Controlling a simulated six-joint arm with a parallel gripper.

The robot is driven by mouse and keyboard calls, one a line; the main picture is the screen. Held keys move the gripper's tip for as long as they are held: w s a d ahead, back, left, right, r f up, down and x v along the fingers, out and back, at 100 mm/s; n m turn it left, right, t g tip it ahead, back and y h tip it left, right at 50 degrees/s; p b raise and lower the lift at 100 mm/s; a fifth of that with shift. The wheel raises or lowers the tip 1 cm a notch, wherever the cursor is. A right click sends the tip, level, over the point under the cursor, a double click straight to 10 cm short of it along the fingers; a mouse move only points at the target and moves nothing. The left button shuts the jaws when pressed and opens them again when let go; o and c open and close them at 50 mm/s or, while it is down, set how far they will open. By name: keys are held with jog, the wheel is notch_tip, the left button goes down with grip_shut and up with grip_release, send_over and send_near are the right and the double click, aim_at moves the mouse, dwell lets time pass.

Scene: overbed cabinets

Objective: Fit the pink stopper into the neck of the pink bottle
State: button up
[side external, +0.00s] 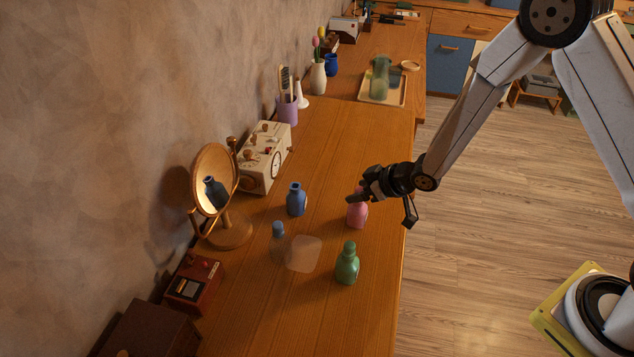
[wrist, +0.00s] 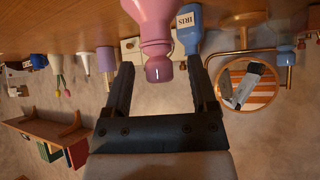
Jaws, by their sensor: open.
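The pink bottle (side external: 357,216) stands upright on the wooden counter near its right edge. It shows upside down at the top of the wrist view (wrist: 152,18). The darker pink stopper (wrist: 158,71) is at the bottle's mouth, in line with the neck. I cannot tell how deep it sits. My gripper (side external: 357,198) is at the bottle's top, with its fingers open on either side of the stopper. Gaps show between the stopper and both fingers in the wrist view. In the side view my gripper hides the stopper and the bottle's neck.
A blue bottle (side external: 296,200), labelled IRIS in the wrist view, stands left of the pink one. A green bottle (side external: 347,265) and a clear bottle with a blue top (side external: 278,245) stand nearer. A round mirror (side external: 213,180) is by the wall.

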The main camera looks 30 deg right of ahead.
jog(key=shift+v, duration=2.85)
jog(key=s+d+r+m+g+h, duration=0.2)
jog(key=s+d+r+g, duration=0.1)
jog(key=s, duration=0.4)
jog(key=s+d+r+m+g+h, duration=0.2)
jog(key=s+r, duration=0.3)
jog(key=s, duration=0.3)
jog(key=shift+s+d+m+g, duration=0.3)
jog(key=shift+d+m+g, duration=0.2)
jog(key=shift+d, duration=0.3)
